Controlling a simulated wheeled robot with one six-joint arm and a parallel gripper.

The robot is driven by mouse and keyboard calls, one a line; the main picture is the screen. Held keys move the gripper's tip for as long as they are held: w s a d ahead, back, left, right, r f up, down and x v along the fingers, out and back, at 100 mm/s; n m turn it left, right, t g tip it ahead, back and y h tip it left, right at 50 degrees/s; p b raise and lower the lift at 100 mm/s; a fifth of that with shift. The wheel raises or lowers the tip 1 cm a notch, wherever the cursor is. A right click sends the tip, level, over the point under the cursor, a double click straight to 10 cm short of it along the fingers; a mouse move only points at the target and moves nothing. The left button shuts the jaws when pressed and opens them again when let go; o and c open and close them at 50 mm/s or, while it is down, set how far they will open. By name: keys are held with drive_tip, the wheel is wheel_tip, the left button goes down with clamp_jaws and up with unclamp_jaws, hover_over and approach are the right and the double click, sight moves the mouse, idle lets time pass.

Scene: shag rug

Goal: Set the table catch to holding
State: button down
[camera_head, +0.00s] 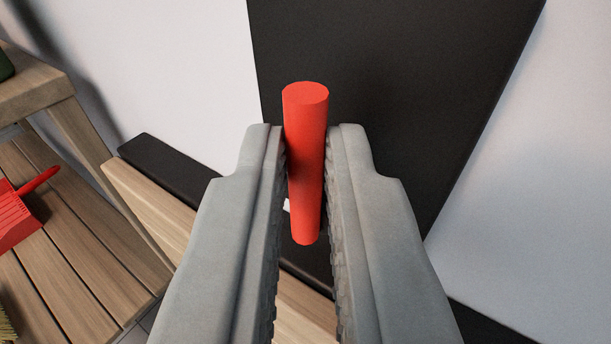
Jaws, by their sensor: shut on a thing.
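A smooth red round bar (305,170), seemingly the catch's handle, stands between the two grey fingers of my gripper (306,150). My gripper is shut on it, with one finger on each side. Its upper end sticks out past the fingertips, and its lower end shows between the fingers. A small white bit shows just left of the bar, mostly hidden by the left finger. What the bar is fixed to, and the catch's setting, cannot be told from this view.
A large dark panel (390,70) lies behind the bar, against a pale wall (190,50). A wooden board (150,205) with a black strip (165,165) runs behind the left finger. At left are a slatted wooden surface (85,285) and a red dustpan (15,215).

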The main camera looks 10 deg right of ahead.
idle(0.3)
drive_tip(key=c, duration=1.5)
unclamp_jaws()
drive_tip(key=v, duration=1.7)
drive_tip(key=shift+s+a+r, duration=0.1)
drive_tip(key=shift+a+r, duration=0.05)
